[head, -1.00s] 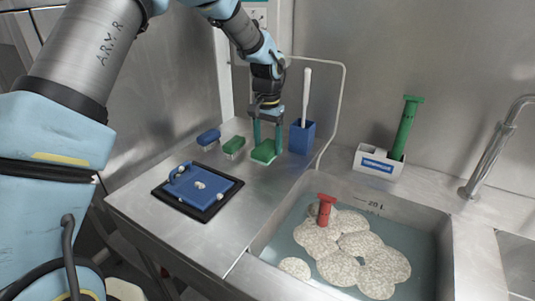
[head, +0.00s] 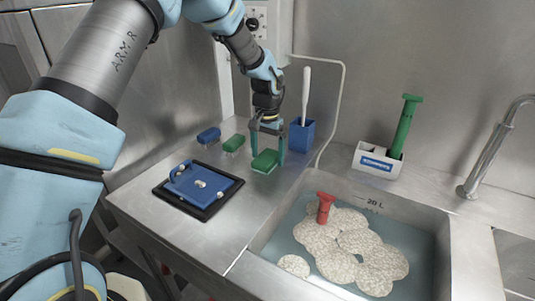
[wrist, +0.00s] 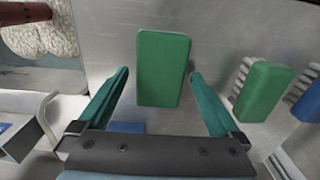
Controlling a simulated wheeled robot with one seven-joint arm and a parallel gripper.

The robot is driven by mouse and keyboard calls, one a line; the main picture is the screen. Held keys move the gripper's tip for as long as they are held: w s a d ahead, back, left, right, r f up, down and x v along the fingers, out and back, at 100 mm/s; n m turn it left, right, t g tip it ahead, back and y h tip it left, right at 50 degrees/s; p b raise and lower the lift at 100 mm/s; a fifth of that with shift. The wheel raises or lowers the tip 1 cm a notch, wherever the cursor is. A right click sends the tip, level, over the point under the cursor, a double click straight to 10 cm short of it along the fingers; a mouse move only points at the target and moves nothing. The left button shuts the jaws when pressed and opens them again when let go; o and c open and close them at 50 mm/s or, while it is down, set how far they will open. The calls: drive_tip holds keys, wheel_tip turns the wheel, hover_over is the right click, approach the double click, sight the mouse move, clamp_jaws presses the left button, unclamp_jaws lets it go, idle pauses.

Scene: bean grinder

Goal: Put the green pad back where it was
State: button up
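The green pad (head: 265,161) lies flat on the steel counter, below my gripper (head: 267,155). In the wrist view the green pad (wrist: 164,68) is a plain rounded block. My gripper (wrist: 160,76) is open there, with one teal finger on each side of the pad and a gap visible at both sides. The pad's underside is hidden.
A green brush (head: 234,144) and a blue brush (head: 208,135) stand to the left. A blue lidded board (head: 205,188) lies in front. A blue holder (head: 302,137) stands close behind right. The sink (head: 340,250) lies at right.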

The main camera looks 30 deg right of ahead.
sight(267, 156)
wheel_tip(267, 156, up, 12)
drive_tip(key=b, duration=0.2)
drive_tip(key=w+a+n, duration=0.3)
drive_tip(key=a+n, duration=0.2)
drive_tip(key=a, duration=1.9)
drive_tip(key=s+a+f+n, duration=0.1)
drive_tip(key=s+a+n, duration=0.2)
drive_tip(key=a, duration=0.6)
drive_tip(key=s+a+f+n+t, duration=0.1)
drive_tip(key=s+a+f+n, duration=0.1)
drive_tip(key=s+a, duration=0.4)
drive_tip(key=a+n, duration=0.1)
drive_tip(key=a, duration=0.2)
drive_tip(key=shift+s+a+t, duration=0.25)
drive_tip(key=shift+t, duration=0.05)
